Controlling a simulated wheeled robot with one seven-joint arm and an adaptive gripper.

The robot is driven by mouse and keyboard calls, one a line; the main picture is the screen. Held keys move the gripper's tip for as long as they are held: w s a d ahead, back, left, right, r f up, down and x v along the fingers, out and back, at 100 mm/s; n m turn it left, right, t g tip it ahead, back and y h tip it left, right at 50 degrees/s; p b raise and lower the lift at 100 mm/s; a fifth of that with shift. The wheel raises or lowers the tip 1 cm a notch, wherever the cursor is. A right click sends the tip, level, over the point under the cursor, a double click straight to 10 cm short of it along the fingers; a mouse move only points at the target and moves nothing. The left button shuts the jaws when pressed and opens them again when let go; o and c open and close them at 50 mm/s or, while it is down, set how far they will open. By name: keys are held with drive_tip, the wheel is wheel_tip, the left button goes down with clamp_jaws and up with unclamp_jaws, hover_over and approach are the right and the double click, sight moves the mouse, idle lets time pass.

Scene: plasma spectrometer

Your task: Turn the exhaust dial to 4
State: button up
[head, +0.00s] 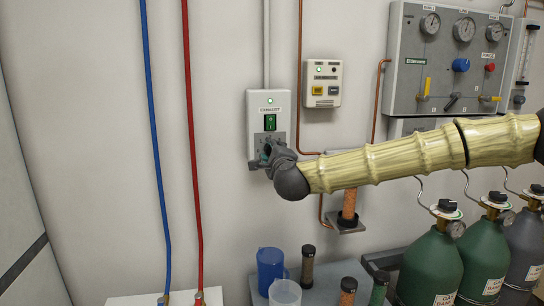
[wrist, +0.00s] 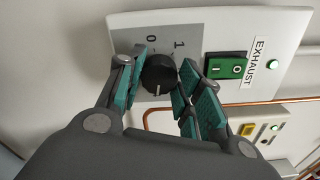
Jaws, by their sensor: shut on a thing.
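The white exhaust panel (head: 256,110) hangs on the wall, with a green lamp above the EXHAUST label and a green rocker switch (head: 270,122). My gripper (head: 267,154) is at the panel's lower part and hides the dial in the head view. In the wrist view the round black exhaust dial (wrist: 158,73) sits between the teal pads of my gripper (wrist: 160,82), which is shut on it. A pale mark on the dial faces the bottom of the wrist picture. The numerals 0 and 1 show on the grey scale plate (wrist: 200,37); the other numerals are hidden.
A small control box (head: 322,83) is mounted right of the panel, near a copper pipe. A gauge panel (head: 445,60) is farther right. Green gas cylinders (head: 432,262) stand at the lower right. A blue cup (head: 270,268) and several small jars stand below.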

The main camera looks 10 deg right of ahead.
idle(0.4)
drive_tip(key=o, duration=1)
drive_tip(key=shift+d, duration=0.1)
drive_tip(key=shift+s, duration=0.15)
drive_tip(key=s, duration=1.1)
drive_tip(key=shift+s, duration=0.4)
drive_tip(key=shift+f, duration=0.1)
